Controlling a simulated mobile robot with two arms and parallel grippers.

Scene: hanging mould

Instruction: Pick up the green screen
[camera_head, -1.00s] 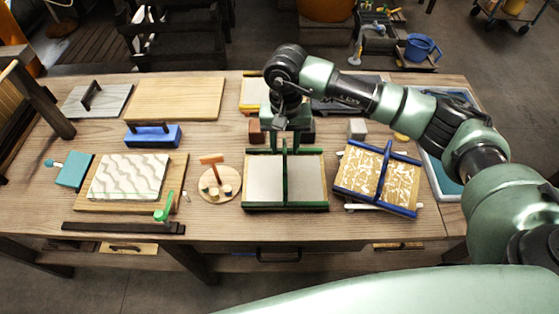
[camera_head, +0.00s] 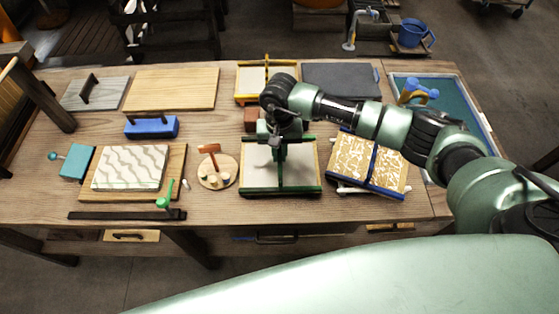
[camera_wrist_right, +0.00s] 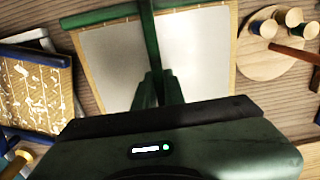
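The green screen (camera_head: 262,178), a pale mesh panel with green end bars and a green middle bar, lies flat on the workbench in the middle of the head view. It also shows in the right wrist view (camera_wrist_right: 203,42). My right gripper (camera_head: 280,160) points down onto the middle bar. In the right wrist view its fingers (camera_wrist_right: 160,88) lie close on both sides of the bar and look closed on it. The fingertips are partly hidden by the gripper body. My left gripper is not in view.
A blue-barred patterned screen (camera_head: 357,160) lies close to the right. A round board (camera_head: 228,181) with spools stands close to the left. A brown block (camera_head: 251,114) and a yellow-framed screen (camera_head: 248,80) are behind. The bench front edge has bare wood.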

